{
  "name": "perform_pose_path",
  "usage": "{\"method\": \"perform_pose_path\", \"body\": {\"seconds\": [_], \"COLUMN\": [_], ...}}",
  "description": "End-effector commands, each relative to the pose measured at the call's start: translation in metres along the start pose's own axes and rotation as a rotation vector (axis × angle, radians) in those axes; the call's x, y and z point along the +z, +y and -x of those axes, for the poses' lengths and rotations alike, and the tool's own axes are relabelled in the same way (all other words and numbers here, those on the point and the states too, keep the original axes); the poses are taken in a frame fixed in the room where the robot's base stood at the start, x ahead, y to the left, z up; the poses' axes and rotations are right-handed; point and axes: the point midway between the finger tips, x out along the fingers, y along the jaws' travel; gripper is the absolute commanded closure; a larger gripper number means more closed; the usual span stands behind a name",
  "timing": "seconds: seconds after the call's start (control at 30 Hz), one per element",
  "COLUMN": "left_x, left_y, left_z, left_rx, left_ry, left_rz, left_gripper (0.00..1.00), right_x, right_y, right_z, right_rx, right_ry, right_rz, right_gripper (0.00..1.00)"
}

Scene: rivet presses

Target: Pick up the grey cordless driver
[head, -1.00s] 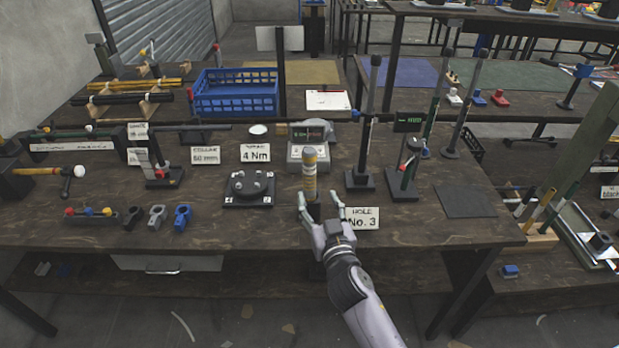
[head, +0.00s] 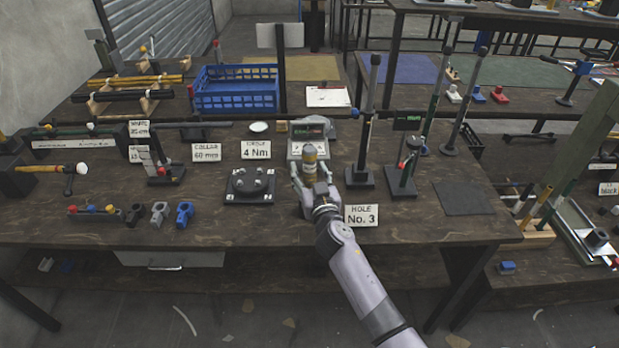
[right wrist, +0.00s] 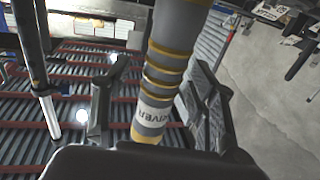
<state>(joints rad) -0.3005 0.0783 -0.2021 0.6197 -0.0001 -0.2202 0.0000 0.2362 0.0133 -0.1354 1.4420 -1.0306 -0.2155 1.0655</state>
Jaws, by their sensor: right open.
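The grey cordless driver (head: 309,155) with yellow bands stands upright at the table's middle, in front of the grey device with a small display. My right gripper (head: 311,173) reaches in from the front and hides the driver's lower part. In the right wrist view the driver (right wrist: 166,70) shows large, with lettering on a white band. My right gripper (right wrist: 160,78) is open there, with one finger on each side of the driver. Whether either finger touches it I cannot tell. My left gripper is out of view.
The "HOLE No. 3" card (head: 361,215) stands just right of my right wrist. A black fixture (head: 248,199) with knobs is to the left. A black-based post (head: 360,178) is close on the right. A dark mat (head: 463,197) lies farther right.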

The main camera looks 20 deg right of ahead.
Motion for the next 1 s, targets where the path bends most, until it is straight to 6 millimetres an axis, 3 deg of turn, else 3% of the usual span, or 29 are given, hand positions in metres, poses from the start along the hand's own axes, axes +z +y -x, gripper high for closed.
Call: {"method": "perform_pose_path", "body": {"seconds": [0.1,0.87,1.0], "left_x": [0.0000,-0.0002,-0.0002], "left_y": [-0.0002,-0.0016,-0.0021], "left_z": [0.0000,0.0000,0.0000], "left_rx": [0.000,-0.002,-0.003], "left_ry": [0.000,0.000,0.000], "left_rz": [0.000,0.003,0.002], "left_gripper": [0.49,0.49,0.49], "right_x": [0.0000,-0.0001,-0.0001], "right_y": [-0.0001,-0.0002,-0.0002], "right_z": [0.0003,0.0005,0.0005], "right_rx": [0.000,0.000,0.000], "right_ry": [0.000,0.000,0.000], "right_rz": [0.000,0.000,0.000], "right_gripper": [0.48,0.99,1.00]}}
